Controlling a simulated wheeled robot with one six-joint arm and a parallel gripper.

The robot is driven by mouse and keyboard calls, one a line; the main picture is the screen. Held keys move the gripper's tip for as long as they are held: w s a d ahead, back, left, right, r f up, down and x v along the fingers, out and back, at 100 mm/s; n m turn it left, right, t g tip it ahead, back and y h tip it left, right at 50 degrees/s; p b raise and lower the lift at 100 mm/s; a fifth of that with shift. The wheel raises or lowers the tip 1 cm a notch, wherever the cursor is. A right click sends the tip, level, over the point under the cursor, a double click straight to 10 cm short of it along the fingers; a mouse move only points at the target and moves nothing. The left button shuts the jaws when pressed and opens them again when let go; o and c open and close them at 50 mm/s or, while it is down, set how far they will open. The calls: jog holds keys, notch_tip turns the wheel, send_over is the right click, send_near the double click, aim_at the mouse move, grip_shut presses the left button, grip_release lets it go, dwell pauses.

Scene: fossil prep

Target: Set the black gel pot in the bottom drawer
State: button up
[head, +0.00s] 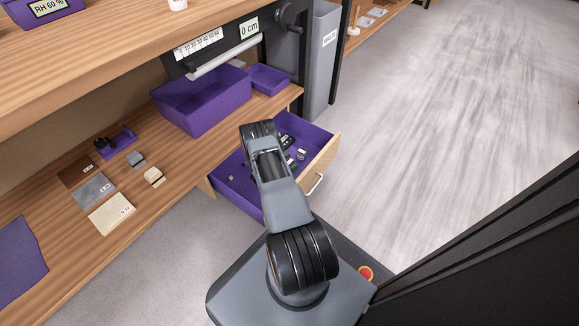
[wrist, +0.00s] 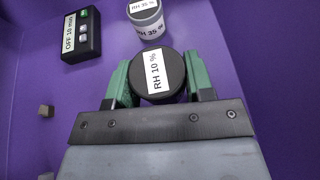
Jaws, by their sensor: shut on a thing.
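The black gel pot (wrist: 174,76), with a white label reading RH 10 %, shows from above in the wrist view. My gripper (wrist: 160,82) has green fingers on both sides of it and is shut on it. Purple lining fills the view beneath and around it. In the head view an open wooden drawer (head: 322,166) with purple lining juts from under the bench, and my arm reaches over it. My arm hides the gripper and pot there. I cannot tell whether the pot touches the drawer floor.
A grey pot (wrist: 146,17) labelled RH 35 % stands just beyond the held pot. A black box (wrist: 82,36) labelled OFF 10 min lies to its left. Small cubes (wrist: 46,111) lie at the left. Purple bins (head: 202,105) stand on the bench above; bare drawer lining shows at right.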

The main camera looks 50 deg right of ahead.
jog(key=shift+f, duration=0.45)
jog(key=shift+f, duration=0.1)
jog(key=o, duration=0.9)
